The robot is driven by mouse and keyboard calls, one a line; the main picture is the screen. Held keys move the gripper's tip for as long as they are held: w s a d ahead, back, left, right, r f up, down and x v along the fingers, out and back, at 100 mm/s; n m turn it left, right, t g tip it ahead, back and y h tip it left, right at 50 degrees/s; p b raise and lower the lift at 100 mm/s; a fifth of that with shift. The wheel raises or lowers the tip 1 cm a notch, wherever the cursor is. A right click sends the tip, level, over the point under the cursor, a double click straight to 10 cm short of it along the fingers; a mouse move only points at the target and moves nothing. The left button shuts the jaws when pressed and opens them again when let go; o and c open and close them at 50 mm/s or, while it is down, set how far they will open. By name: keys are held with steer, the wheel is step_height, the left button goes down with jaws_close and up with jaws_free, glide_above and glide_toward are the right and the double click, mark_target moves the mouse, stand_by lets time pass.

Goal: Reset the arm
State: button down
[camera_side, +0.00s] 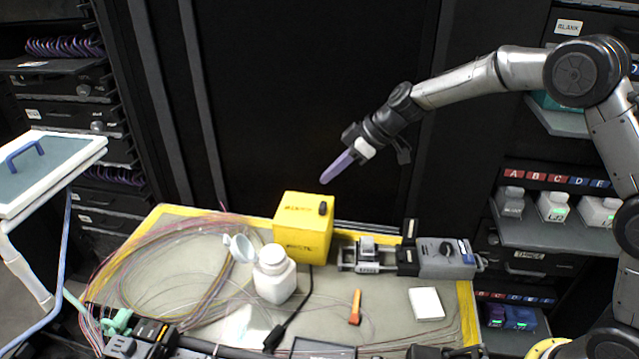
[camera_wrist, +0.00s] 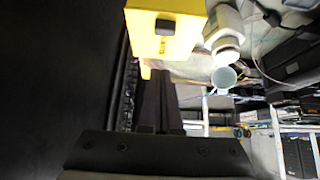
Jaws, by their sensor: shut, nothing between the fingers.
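My gripper (camera_side: 325,180) hangs in the air above the yellow box (camera_side: 303,228), with its purple fingers together and pointing down to the left. Nothing is between the fingers. They are apart from the box. In the wrist view the dark fingers reach up the middle, and the yellow box (camera_wrist: 165,30) shows beyond their tips, with a dark knob on it.
The table (camera_side: 190,300) bears loose fibres, a white bottle (camera_side: 274,278), an orange tool (camera_side: 355,307), a white block (camera_side: 426,304) and a grey splicing device (camera_side: 447,260). Shelves (camera_side: 545,235) with bottles stand right. A dark cabinet wall (camera_side: 300,100) stands behind.

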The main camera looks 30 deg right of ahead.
steer(key=s+r+n+t, duration=0.15)
steer(key=s+r, duration=0.35)
steer(key=r, duration=0.7)
steer(key=s+d+r+m+h, duration=0.1)
steer(key=s+r, duration=0.2)
steer(key=s, duration=0.3)
steer(key=s+d+r, duration=0.1)
steer(key=s+r, duration=0.2)
steer(key=s, duration=0.2)
steer(key=s+d+f+m+h, duration=0.2)
steer(key=s+d+f+m, duration=0.2)
steer(key=s, duration=0.7)
steer(key=s+d+f+m+g+h, duration=0.1)
steer(key=s+f+m, duration=0.4)
steer(key=s, duration=0.7)
steer(key=d+f+h, duration=0.1)
steer(key=d, duration=0.1)
steer(key=shift+d+h, duration=0.3)
steer(key=shift+d, duration=0.05)
